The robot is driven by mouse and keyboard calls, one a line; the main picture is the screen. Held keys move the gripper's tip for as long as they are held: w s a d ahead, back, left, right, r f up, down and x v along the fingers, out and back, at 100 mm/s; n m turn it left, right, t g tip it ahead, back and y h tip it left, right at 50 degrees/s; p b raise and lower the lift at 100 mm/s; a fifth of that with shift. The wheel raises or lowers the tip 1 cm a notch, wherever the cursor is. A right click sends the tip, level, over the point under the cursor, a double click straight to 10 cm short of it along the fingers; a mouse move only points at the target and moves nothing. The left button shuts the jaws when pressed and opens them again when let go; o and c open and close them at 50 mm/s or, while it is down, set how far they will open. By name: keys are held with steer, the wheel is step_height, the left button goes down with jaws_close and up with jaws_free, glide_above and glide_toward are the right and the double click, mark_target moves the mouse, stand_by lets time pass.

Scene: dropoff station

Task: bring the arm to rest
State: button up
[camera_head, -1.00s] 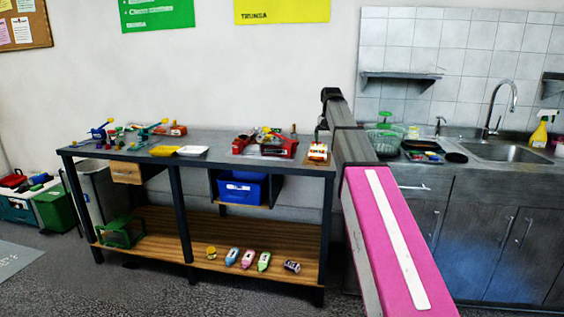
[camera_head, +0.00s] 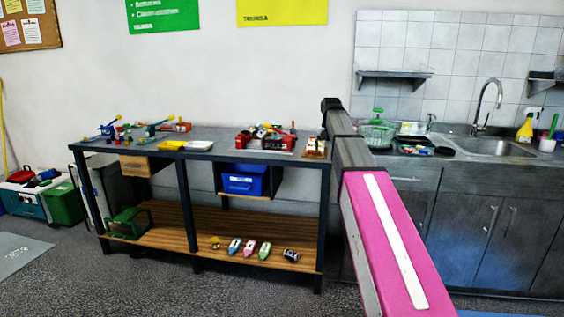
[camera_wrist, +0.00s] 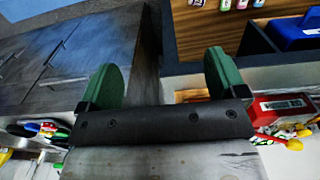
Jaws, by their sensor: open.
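My arm, with a pink and white link, stretches forward in the head view between the workbench (camera_head: 213,140) and the sink counter (camera_head: 465,152). In the wrist view my gripper (camera_wrist: 165,82) has two green finger pads, set wide apart with nothing between them. The wrist picture is upside down, with the bench's red item (camera_wrist: 283,107) by the right finger and the grey cabinet doors (camera_wrist: 50,65) beyond the left one. The fingertips are hidden behind the arm in the head view.
The workbench holds a yellow tray (camera_head: 172,145), a red machine (camera_head: 265,139) and a blue bin (camera_head: 243,180) below. The floor in front (camera_head: 150,285) is clear.

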steer(key=s+f+n, duration=0.1)
steer(key=s+f, duration=0.5)
steer(key=f, duration=0.6)
steer(key=s+f, duration=0.7)
steer(key=f, duration=0.5)
steer(key=s+f+n, duration=0.1)
steer(key=s+f, duration=1.4)
steer(key=s, duration=0.1)
steer(key=shift+s+f, duration=0.2)
steer(key=shift+s, duration=0.2)
